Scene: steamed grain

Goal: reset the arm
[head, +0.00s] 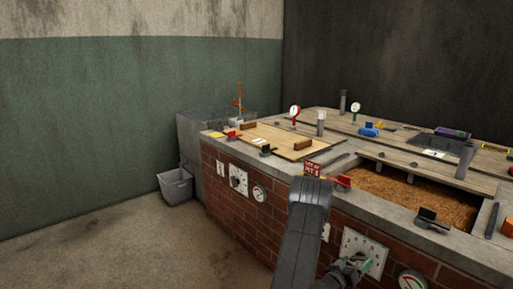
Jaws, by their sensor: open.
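My arm (308,215) rises in the lower middle of the head view, in front of the brick-sided counter. My gripper (364,264) is low in the view, in front of a white square dial panel (358,240) on the brick front. It is open and partly overlaps the panel's lower part. I cannot tell whether it touches the panel. The near end of the gripper is dark and hard to make out.
The brick counter (242,203) fills the right. Its top has an open pit of brown grain (410,198), a wooden lid (275,138), gauges and small coloured clamps. A grey bin (175,186) stands by the back wall. The floor (130,245) at left is clear.

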